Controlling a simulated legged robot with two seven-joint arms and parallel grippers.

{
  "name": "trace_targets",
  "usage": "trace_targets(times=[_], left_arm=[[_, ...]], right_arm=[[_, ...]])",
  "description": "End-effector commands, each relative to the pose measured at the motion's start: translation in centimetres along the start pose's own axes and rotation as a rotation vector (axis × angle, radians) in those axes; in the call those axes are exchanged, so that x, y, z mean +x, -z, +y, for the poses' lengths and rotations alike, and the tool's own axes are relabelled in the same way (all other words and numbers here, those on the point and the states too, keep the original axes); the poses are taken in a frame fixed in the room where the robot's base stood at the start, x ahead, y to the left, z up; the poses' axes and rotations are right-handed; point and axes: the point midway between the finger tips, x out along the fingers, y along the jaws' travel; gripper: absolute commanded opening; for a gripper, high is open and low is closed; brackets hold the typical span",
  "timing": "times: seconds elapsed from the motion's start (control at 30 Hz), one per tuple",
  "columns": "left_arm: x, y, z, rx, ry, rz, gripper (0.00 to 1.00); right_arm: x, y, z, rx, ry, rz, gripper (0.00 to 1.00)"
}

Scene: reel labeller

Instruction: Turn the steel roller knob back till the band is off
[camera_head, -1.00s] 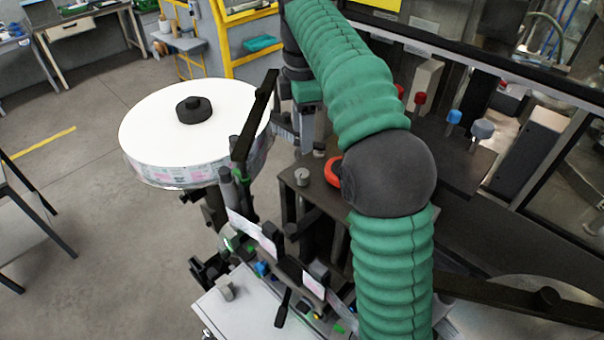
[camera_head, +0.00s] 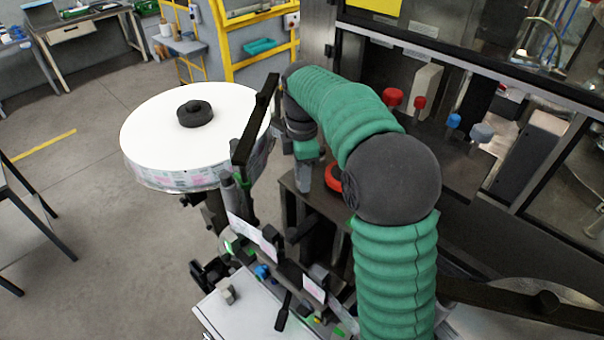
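My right gripper (camera_head: 304,178) points down at the dark plate (camera_head: 333,202) on top of the labeller. Its grey fingers are at the place where a small steel knob shows in the earlier view. That knob is now hidden behind the fingers, so I cannot tell whether they touch it or are closed on it. The label band (camera_head: 250,232) runs as a pale printed strip below the reel and shows again lower down near the rollers. Another small steel knob (camera_head: 228,294) stands on the white plate at the bottom. My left gripper is out of view.
The large white label reel (camera_head: 160,130) stands left of my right arm, with a black bar (camera_head: 254,125) between. A red ring-like part (camera_head: 333,177) is right beside my gripper. Red, blue and grey knobs (camera_head: 453,120) stand behind the arm. Open floor lies left.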

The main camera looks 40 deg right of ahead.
Motion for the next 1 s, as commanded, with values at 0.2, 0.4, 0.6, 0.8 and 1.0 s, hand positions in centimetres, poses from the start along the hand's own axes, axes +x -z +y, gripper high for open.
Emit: trace_targets(times=[0.2, 0.4, 0.6, 0.8, 1.0], left_arm=[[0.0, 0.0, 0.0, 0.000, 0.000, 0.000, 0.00], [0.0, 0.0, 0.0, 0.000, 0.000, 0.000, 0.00], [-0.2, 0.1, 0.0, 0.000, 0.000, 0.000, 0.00], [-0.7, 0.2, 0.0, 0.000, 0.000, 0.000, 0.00], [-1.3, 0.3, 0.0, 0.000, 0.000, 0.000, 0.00]], right_arm=[[0.0, 0.0, 0.0, 0.000, 0.000, 0.000, 0.06], [0.0, 0.0, 0.1, 0.001, -0.001, 0.000, 0.00], [-0.1, 0.0, 0.1, 0.031, -0.001, 0.000, 0.00], [-0.2, 0.1, 0.1, 0.126, -0.002, 0.001, 0.00], [-0.3, 0.1, 0.2, 0.285, -0.002, 0.000, 0.00]])
